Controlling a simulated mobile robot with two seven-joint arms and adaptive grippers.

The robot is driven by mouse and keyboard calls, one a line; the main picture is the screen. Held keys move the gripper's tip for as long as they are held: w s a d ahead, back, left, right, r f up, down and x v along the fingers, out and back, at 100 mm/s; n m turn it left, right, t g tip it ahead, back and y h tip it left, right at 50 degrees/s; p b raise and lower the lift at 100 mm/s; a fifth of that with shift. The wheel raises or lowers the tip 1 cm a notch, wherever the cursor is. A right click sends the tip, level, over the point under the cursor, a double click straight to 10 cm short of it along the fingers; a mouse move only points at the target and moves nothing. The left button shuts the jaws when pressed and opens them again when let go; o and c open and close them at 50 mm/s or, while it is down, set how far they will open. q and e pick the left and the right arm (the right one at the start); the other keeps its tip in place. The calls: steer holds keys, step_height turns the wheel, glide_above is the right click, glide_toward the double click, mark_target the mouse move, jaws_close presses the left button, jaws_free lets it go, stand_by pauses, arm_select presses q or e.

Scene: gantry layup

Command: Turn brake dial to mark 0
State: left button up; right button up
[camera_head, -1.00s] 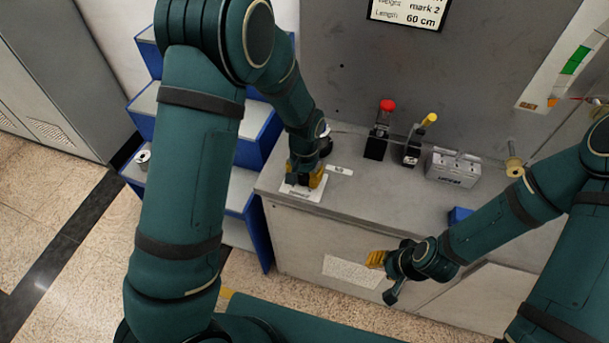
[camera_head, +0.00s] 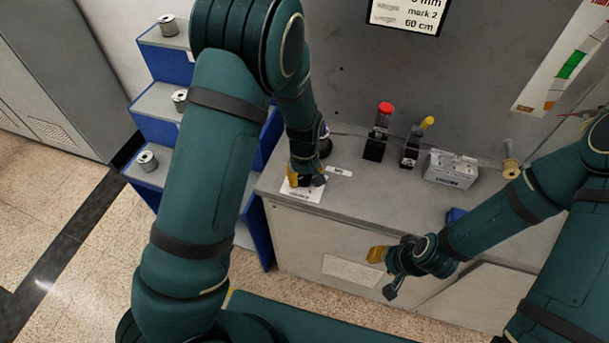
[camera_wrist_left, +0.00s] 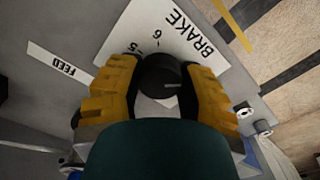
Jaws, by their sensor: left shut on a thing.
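The brake dial (camera_wrist_left: 162,76) is a round black knob on a white plate (camera_wrist_left: 170,28) marked BRAKE, with the figures 5 and 6 showing in the left wrist view. The rest of its scale is hidden by my gripper. My left gripper (camera_wrist_left: 160,88) has its yellow fingers shut on the dial from both sides. In the head view my left gripper (camera_head: 304,180) is over the plate at the bench's left front corner. My right gripper (camera_head: 382,258) hangs before the bench, away from the dial; its finger gap is unclear.
A FEED label (camera_wrist_left: 60,61) lies beside the brake plate. A red-topped lever (camera_head: 380,130), a yellow-topped lever (camera_head: 416,142) and a grey box (camera_head: 452,168) stand further right on the bench. Blue steps (camera_head: 160,110) with metal spools (camera_head: 147,160) stand at left.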

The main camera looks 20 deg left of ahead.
mark_target(304, 176)
arm_select(q)
steer(key=shift+n, duration=0.3)
steer(key=o, duration=1.2)
step_height(304, 176, up, 12)
stand_by(0.5)
